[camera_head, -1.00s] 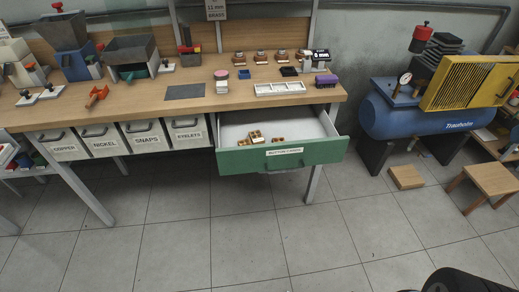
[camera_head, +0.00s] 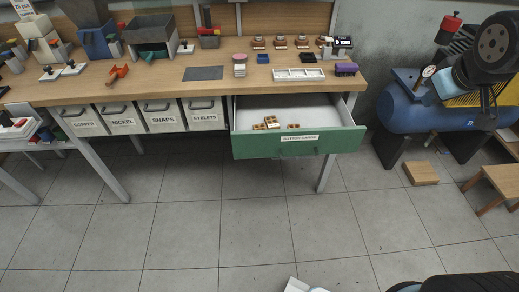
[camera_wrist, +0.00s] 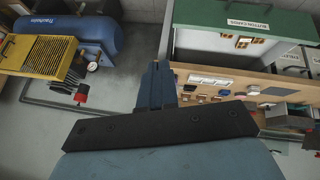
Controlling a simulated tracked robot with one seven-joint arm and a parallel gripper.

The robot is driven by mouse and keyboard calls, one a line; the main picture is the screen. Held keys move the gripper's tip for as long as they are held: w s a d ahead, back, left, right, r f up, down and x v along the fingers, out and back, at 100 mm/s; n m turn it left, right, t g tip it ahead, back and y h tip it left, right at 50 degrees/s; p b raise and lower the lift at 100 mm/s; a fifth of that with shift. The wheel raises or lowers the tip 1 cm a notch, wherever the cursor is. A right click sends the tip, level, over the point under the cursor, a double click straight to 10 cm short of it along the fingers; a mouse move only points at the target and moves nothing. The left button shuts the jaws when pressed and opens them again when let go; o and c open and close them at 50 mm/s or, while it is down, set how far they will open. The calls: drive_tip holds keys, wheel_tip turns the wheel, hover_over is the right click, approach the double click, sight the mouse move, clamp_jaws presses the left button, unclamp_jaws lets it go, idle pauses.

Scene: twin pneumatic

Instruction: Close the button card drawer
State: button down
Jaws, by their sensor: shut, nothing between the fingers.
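The button card drawer (camera_head: 345,143) is pulled out under the right end of the workbench. It has a green front with a white label, a handle below the label and a pale inside. Several small brown and white button cards (camera_head: 270,122) lie in it. My gripper (camera_wrist: 157,68) is shut and empty, apart from the drawer. I cannot make out its fingertips in the head view.
The wooden workbench (camera_head: 160,78) carries tools and trays. Labelled bins (camera_head: 162,116) hang left of the drawer. A blue compressor (camera_head: 405,113) stands to the right, with a wooden block (camera_head: 421,172) and stool (camera_head: 500,183) nearby. Tiled floor (camera_head: 180,235) before the drawer is clear.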

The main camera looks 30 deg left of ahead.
drive_tip(key=w+a+f+n+y, duration=0.1)
drive_tip(key=a+f+n, duration=0.4)
drive_tip(key=a, duration=0.5)
drive_tip(key=n+g+y, duration=0.4)
drive_tip(key=n, duration=0.6)
approach(254, 153)
wheel_tip(254, 153, down, 3)
drive_tip(key=s, duration=0.3)
drive_tip(key=shift+w+a+f, duration=0.15)
drive_tip(key=shift+w+a, duration=0.45)
drive_tip(key=shift+w, duration=0.35)
drive_tip(key=shift+w+a+f, duration=0.2)
drive_tip(key=shift+w+a, duration=0.4)
drive_tip(key=shift+w, duration=0.35)
